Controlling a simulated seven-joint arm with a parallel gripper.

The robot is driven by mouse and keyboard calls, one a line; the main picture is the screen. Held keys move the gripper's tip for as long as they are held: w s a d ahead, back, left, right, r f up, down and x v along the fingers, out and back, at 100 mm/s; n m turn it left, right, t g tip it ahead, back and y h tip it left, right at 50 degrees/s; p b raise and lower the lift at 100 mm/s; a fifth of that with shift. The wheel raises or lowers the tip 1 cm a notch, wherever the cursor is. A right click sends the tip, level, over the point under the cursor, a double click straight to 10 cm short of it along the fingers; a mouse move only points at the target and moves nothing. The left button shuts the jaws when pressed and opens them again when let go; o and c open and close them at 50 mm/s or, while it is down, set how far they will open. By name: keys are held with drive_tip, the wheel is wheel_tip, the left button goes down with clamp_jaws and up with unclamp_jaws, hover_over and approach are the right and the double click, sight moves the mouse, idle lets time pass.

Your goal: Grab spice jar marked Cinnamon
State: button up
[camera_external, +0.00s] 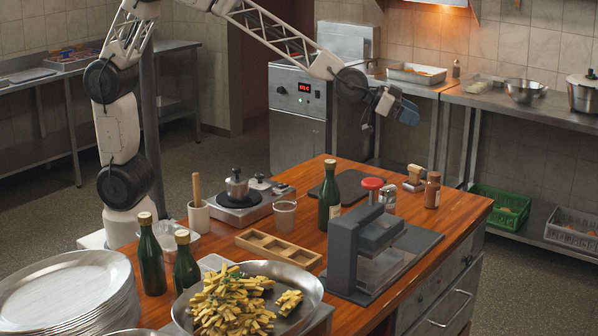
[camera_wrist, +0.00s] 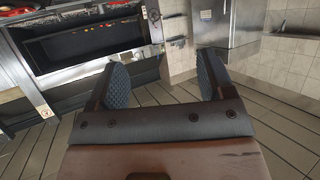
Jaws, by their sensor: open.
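A small reddish-brown spice jar (camera_external: 432,192) stands upright near the back right corner of the wooden counter in the external view. It has a pale label, too small to read, so I cannot tell whether it says Cinnamon. My gripper (camera_external: 397,108) hangs in the air above and behind the counter, well above the jar and apart from it. In the wrist view my gripper (camera_wrist: 164,82) shows two dark textured fingers spread wide with nothing between them. No spice jar shows in the wrist view.
Near the jar on the wooden counter (camera_external: 468,213) stand a small shaker (camera_external: 388,198), a red-topped item (camera_external: 372,185), a wooden-handled tool (camera_external: 415,178) and a grey slicer (camera_external: 365,245). A green bottle (camera_external: 329,200) stands further left. Open air surrounds my gripper.

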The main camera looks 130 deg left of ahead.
approach(433, 180)
drive_tip(key=w+a+f, duration=0.1)
drive_tip(key=a, duration=0.2)
drive_tip(key=shift+w+f, duration=0.15)
drive_tip(key=shift+x, duration=1.3)
drive_tip(key=shift+f+x, duration=0.25)
drive_tip(key=shift+x, duration=1.55)
drive_tip(key=shift+w+a+f, duration=0.25)
drive_tip(key=shift+w, duration=0.35)
drive_tip(key=shift+c, duration=0.4)
drive_tip(key=c, duration=1)
